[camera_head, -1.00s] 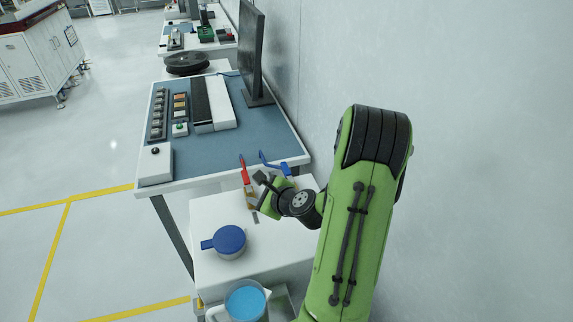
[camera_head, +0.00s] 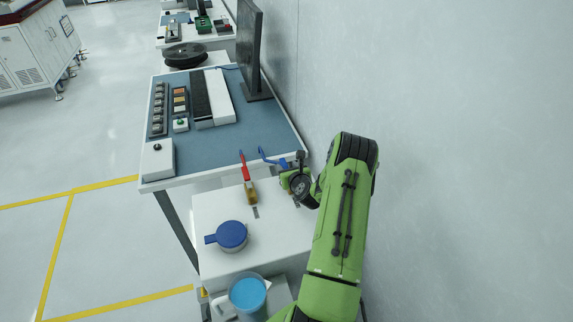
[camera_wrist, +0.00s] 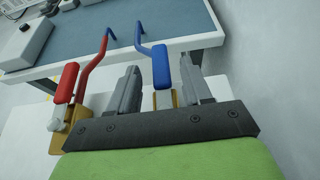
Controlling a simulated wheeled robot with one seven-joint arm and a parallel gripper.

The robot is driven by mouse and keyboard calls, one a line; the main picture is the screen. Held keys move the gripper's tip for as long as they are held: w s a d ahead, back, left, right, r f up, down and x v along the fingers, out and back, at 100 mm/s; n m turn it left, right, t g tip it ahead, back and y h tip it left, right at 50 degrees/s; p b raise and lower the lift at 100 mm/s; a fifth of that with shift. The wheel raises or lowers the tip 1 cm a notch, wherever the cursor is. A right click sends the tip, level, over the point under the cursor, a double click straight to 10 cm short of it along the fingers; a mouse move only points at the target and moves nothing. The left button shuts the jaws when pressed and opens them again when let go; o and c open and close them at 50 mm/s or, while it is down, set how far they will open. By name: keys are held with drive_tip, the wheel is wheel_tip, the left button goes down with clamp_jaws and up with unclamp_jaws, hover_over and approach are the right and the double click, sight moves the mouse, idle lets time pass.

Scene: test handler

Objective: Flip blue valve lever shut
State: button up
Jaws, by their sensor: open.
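The blue valve lever (camera_head: 270,157) rises at the back edge of the white stand, right of the red lever (camera_head: 244,166). In the wrist view the blue lever (camera_wrist: 158,63) stands up from its brass body (camera_wrist: 165,98), with a bent handle reaching away to the upper left. My gripper (camera_head: 290,170) is at the blue valve, partly hiding its base in the head view. In the wrist view my gripper (camera_wrist: 162,80) is open, one finger on each side of the blue lever, with visible gaps. The red lever (camera_wrist: 70,82) stands outside the left finger.
A blue-lidded pot (camera_head: 231,236) and a jug of blue liquid (camera_head: 247,294) stand in front of the valves. A workbench (camera_head: 215,165) with a monitor (camera_head: 251,45) is behind. The wall is close on the right.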

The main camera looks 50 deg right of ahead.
drive_tip(key=shift+x, duration=0.85)
drive_tip(key=shift+s, duration=0.1)
drive_tip(key=shift+c, duration=0.3)
clamp_jaws()
